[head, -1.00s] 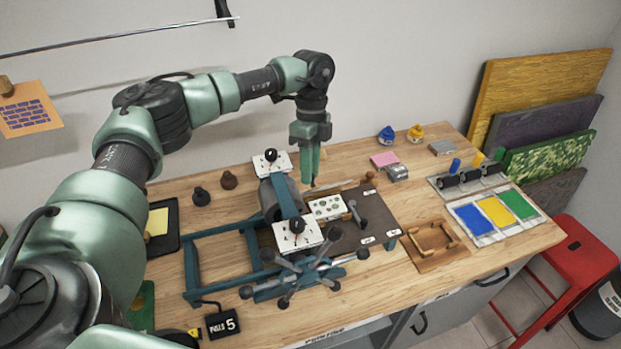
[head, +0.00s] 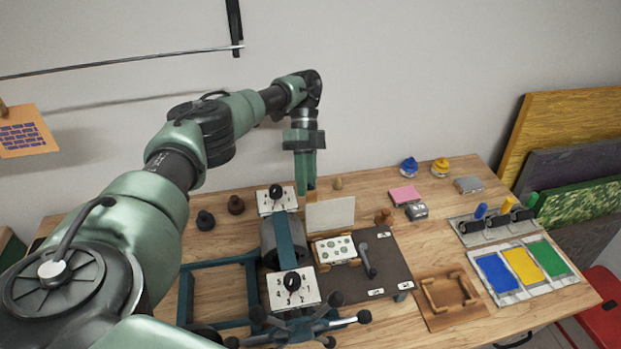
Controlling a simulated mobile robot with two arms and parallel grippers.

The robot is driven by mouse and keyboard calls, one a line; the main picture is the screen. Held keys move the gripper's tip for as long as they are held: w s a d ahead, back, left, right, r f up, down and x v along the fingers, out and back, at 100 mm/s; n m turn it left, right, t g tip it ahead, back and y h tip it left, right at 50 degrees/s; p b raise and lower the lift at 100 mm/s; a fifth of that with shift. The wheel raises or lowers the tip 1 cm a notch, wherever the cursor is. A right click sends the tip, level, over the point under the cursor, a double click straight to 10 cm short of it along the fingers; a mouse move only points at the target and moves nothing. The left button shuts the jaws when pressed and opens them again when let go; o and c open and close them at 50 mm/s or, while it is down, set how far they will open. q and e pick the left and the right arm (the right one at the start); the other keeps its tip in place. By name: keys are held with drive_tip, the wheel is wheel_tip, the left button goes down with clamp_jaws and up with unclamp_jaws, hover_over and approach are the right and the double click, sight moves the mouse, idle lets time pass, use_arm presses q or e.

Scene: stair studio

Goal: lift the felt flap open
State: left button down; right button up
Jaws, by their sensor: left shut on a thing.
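The felt flap seems to be the cream panel (head: 330,216) standing raised behind the white plate with round green marks (head: 334,250) on the press bed (head: 389,268). My left gripper (head: 306,187) points down at the flap's upper left corner. Its fingers are shut on the flap's edge, though the exact contact is small and partly hidden. The press roller (head: 268,243) and its blue crossbar stand just left of the flap. My right gripper is not in view.
White dial plates (head: 292,290) top the press, with a spoked handwheel (head: 300,328) in front. A wooden frame (head: 446,297) and ink trays (head: 523,267) lie right. Dark knobs (head: 205,220) stand left.

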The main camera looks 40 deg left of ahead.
use_arm(q)
drive_tip(key=shift+w+a+f+h, duration=0.15)
drive_tip(key=shift+a+f+h, duration=0.05)
drive_tip(key=shift+h, duration=0.1)
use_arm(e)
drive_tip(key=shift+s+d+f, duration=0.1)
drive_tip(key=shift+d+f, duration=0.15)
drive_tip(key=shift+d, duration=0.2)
use_arm(q)
drive_tip(key=c, duration=1.3)
unclamp_jaws()
drive_tip(key=shift+c, duration=0.2)
drive_tip(key=shift+o, duration=0.4)
drive_tip(key=shift+w+a+f+g, duration=0.2)
drive_tip(key=shift+w+a+g, duration=0.1)
drive_tip(key=shift+w, duration=0.2)
drive_tip(key=shift+s+d+r, duration=0.1)
drive_tip(key=shift+s+r, duration=0.05)
drive_tip(key=shift+s, duration=0.05)
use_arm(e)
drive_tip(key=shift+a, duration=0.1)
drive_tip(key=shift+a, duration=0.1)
